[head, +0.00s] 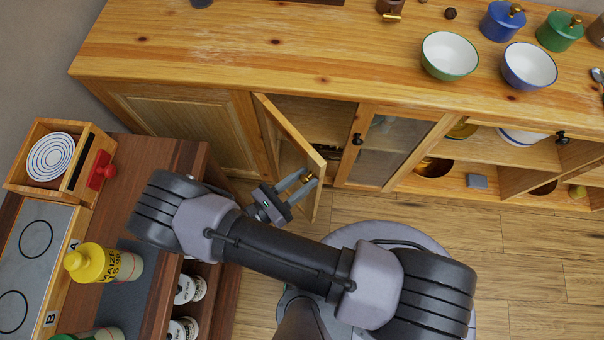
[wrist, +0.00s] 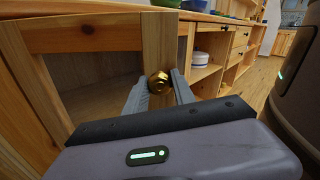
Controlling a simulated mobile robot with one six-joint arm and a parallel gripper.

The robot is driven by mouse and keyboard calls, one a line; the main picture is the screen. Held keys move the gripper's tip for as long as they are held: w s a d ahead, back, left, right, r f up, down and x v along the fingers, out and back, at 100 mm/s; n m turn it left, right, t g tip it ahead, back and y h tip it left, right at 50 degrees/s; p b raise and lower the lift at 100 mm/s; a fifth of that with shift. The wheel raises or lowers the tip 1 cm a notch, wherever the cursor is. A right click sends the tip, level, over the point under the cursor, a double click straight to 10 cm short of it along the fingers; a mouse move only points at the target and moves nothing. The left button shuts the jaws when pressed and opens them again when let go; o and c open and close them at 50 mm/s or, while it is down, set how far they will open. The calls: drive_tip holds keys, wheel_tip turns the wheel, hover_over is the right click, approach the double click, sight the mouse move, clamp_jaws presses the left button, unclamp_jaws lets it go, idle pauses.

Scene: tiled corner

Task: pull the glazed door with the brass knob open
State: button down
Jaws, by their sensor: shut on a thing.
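The glazed door (head: 291,133) stands partly open, swung out from the wooden cabinet, with its hinge side at the left. In the wrist view its wooden frame (wrist: 90,37) surrounds a pane through which the dim inside shows. The brass knob (wrist: 158,82) sits on the door's free-side stile; in the head view it is small and partly covered by the fingers. My gripper (head: 306,183) is shut on the brass knob. In the wrist view its two fingers (wrist: 158,92) lie on either side of the knob.
A second glazed door with a black knob (head: 357,139) is shut just right of the opening. Open shelves (head: 480,150) lie further right. A dark wooden unit (head: 150,150) with a yellow bottle (head: 90,262) stands at the left. Bowls (head: 450,55) and lidded pots (head: 503,20) stand on the countertop.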

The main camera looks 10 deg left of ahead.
idle(0.4)
drive_tip(key=c, duration=1)
unclamp_jaws()
drive_tip(key=shift+c, duration=0.2)
